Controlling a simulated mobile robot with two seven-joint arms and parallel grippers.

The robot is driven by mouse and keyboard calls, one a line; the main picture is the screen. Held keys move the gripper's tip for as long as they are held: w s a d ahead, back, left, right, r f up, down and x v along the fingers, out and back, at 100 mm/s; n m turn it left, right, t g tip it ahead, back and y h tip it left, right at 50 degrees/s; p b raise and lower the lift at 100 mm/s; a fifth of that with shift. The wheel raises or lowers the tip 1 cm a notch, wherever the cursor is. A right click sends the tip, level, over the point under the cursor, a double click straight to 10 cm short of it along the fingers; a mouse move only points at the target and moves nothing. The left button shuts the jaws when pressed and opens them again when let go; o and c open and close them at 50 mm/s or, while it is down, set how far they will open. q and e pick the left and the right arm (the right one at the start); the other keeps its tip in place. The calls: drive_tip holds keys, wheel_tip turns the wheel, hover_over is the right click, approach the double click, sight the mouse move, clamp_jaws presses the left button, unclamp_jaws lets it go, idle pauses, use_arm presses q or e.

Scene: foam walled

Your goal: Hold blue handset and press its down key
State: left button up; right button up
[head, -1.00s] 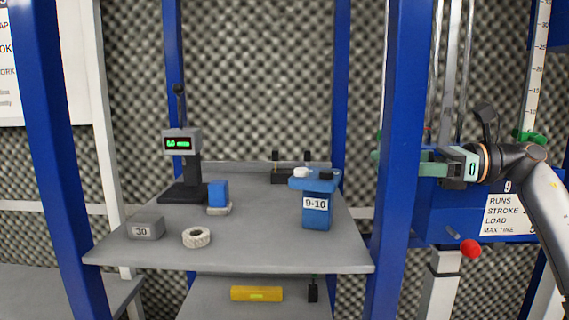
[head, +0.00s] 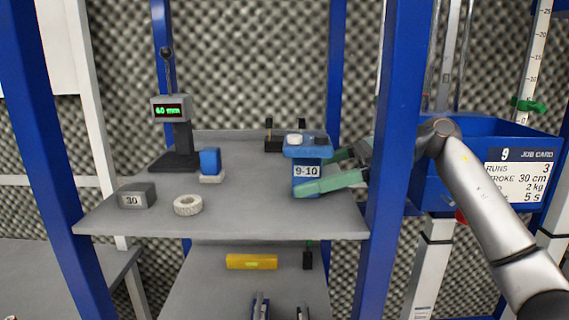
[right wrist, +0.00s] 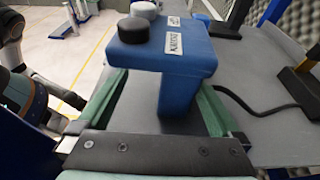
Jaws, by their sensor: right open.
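The blue handset (head: 306,172), labelled 9-10, stands upright near the right edge of the grey shelf. Its wide top carries a white round key (head: 295,139) and a black key (head: 314,141). In the right wrist view the black key (right wrist: 133,30) is nearer me, with the white key (right wrist: 146,9) behind it; I cannot tell which is down. My right gripper (head: 311,174) is open, its green fingers on either side of the handset's body below the top. In the right wrist view the handset (right wrist: 178,85) lies between the fingers, with no clear grip. My left gripper is not in view.
A blue upright post (head: 392,130) stands close to my right arm. On the shelf (head: 240,215) are a display stand (head: 171,108), a small blue block (head: 210,161), a grey 30 block (head: 137,196) and a pale ring (head: 188,205). A black cable (right wrist: 250,106) runs beside the handset.

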sight(293, 199)
drive_tip(key=shift+x, duration=1.55)
drive_tip(key=c, duration=1.3)
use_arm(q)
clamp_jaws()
use_arm(e)
drive_tip(key=shift+c, duration=0.2)
